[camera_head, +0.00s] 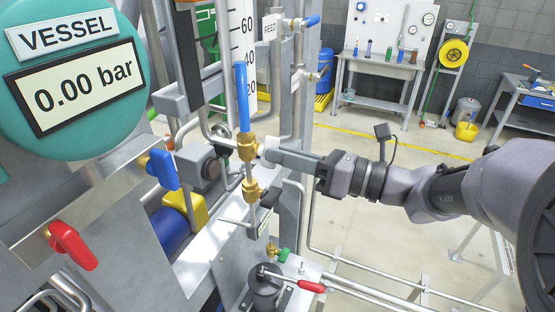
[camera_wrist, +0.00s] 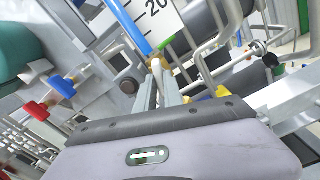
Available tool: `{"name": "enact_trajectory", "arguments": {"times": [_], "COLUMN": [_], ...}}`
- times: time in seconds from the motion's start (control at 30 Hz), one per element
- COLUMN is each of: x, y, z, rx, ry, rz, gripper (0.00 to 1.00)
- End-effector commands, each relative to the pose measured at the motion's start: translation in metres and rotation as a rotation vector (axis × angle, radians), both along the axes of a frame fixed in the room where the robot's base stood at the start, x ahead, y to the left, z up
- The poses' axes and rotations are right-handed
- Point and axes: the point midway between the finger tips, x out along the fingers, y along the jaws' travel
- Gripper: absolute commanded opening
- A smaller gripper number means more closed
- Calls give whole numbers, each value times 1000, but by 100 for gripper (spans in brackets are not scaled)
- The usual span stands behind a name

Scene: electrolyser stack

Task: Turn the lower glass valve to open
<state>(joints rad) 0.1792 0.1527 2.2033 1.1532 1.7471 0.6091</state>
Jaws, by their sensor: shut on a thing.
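The level glass (camera_head: 243,95) stands upright with a blue column in front of a numbered scale; the blue column also shows in the wrist view (camera_wrist: 130,27). At its foot is the lower glass valve (camera_head: 247,148), a brass body with a pale handle pointing right. My gripper (camera_head: 268,152) reaches in from the right, its fingers shut on that handle. In the wrist view, my gripper's fingers (camera_wrist: 158,84) close around the pale handle (camera_wrist: 157,65) just below the blue column. The fingers partly hide the handle, so its exact angle is hard to tell.
A second brass fitting (camera_head: 251,189) sits just below the valve. A teal vessel gauge (camera_head: 75,80) reads 0.00 bar. A blue handle (camera_head: 162,169), a red handle (camera_head: 72,245) and a red-tipped lever (camera_head: 310,286) are nearby. Steel uprights and pipes crowd the valve; open floor lies right.

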Motion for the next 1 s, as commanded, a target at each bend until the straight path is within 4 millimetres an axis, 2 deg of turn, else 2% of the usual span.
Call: {"name": "enact_trajectory", "arguments": {"times": [0.27, 1.0], "x": [0, 0], "y": [0, 0], "z": [-1, -3], "rx": [-5, -110], "ry": [-8, -299], "rz": [1, 0], "gripper": [0, 0]}}
